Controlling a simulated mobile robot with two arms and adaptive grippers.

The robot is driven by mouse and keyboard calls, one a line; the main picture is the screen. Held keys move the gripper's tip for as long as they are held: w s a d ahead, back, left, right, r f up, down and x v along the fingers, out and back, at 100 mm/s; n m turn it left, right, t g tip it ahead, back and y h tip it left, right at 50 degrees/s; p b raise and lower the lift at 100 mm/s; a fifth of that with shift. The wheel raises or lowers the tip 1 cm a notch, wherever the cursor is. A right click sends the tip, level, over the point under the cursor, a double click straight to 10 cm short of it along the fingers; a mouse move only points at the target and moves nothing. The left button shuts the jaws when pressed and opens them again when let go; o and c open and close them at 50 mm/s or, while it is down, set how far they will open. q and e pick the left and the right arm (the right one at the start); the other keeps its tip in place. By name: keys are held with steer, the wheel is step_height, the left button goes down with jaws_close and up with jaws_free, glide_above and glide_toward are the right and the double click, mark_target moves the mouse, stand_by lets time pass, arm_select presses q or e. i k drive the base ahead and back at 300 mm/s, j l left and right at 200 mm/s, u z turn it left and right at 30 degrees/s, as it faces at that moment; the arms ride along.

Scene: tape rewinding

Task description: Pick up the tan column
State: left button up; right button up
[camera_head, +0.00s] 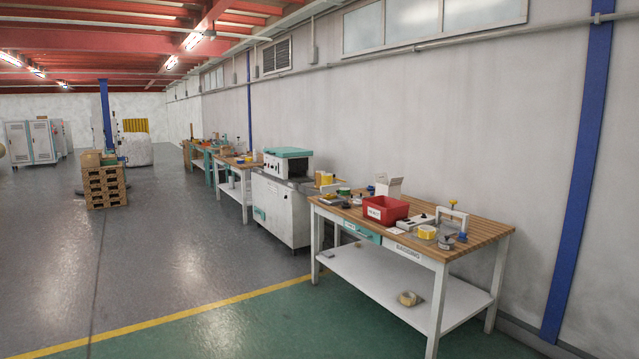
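I cannot clearly make out a tan column. A small tan roll-like thing (408,298) lies on the white lower shelf of the near workbench. Neither of my grippers is in view.
The near workbench (482,228) holds a red bin (385,210), a white box (389,187), a yellow roll (427,232) and small tools. A grey machine (281,205) stands behind it. The floor (170,260) in front is clear.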

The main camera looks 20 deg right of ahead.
mark_target(318, 174)
steer(key=i+u, duration=0.35)
steer(key=i, duration=1.1)
steer(key=i+u, duration=0.1)
steer(key=i, duration=1.65)
steer(key=i+z, duration=0.15)
steer(key=i, duration=0.4)
steer(key=i+j+z, duration=0.2)
steer(key=i, duration=0.4)
steer(key=i+z, duration=0.15)
steer(key=i, duration=0.4)
steer(key=i+l+z, duration=0.15)
steer(key=i+z, duration=0.35)
steer(key=i, duration=0.5)
steer(key=i+j+z, duration=0.2)
steer(key=i+z, duration=0.25)
steer(key=i, duration=0.6)
